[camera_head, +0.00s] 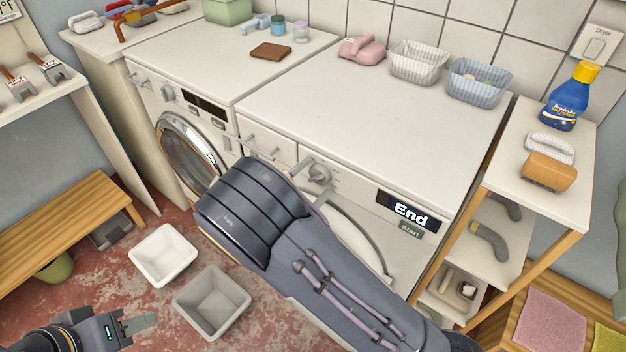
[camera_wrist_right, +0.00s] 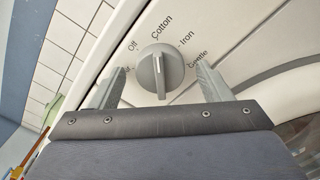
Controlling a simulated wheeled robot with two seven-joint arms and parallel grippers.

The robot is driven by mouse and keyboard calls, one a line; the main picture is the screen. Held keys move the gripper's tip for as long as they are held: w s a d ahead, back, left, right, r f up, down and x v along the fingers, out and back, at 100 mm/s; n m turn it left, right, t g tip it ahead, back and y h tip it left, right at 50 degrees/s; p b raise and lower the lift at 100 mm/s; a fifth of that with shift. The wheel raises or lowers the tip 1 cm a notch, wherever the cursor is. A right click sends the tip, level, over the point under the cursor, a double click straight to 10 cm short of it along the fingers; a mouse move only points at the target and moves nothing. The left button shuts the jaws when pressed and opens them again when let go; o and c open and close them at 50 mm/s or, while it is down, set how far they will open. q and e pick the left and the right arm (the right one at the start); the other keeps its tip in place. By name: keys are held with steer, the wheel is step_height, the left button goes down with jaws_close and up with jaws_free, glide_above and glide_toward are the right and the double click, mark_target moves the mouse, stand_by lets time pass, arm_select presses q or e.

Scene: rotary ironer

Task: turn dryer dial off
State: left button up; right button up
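The grey dryer dial (camera_head: 320,173) is on the front panel of the right machine, the dryer (camera_head: 375,110). In the right wrist view the dial (camera_wrist_right: 160,68) has a raised grip with a pale line pointing up, toward the start of the word Cotton. Off is printed to its upper left; Iron and Gentle are to the right. My right gripper (camera_wrist_right: 160,80) is open, one finger on each side of the dial; contact cannot be told. In the head view my right arm hides part of the dryer front. My left gripper (camera_head: 135,325) is low at the left, away from the machines.
The dryer display (camera_head: 408,212) reads End, with a Start button (camera_head: 410,230) below. A washer (camera_head: 200,100) stands left of the dryer. Two bins (camera_head: 163,254) are on the floor. A shelf unit (camera_head: 540,190) stands close on the right. Baskets (camera_head: 418,63) sit at the dryer's back.

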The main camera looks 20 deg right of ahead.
steer(key=c, duration=0.9)
steer(key=shift+c, duration=0.2)
steer(key=shift+n, duration=0.3)
steer(key=n+p, duration=0.2)
steer(key=n, duration=0.1)
steer(key=shift+r+n, duration=0.1)
steer(key=shift+n, duration=0.2)
steer(key=shift+n+p, duration=1.25)
steer(key=shift+n, duration=0.95)
steer(key=o, duration=1)
steer(key=shift+c, duration=0.2)
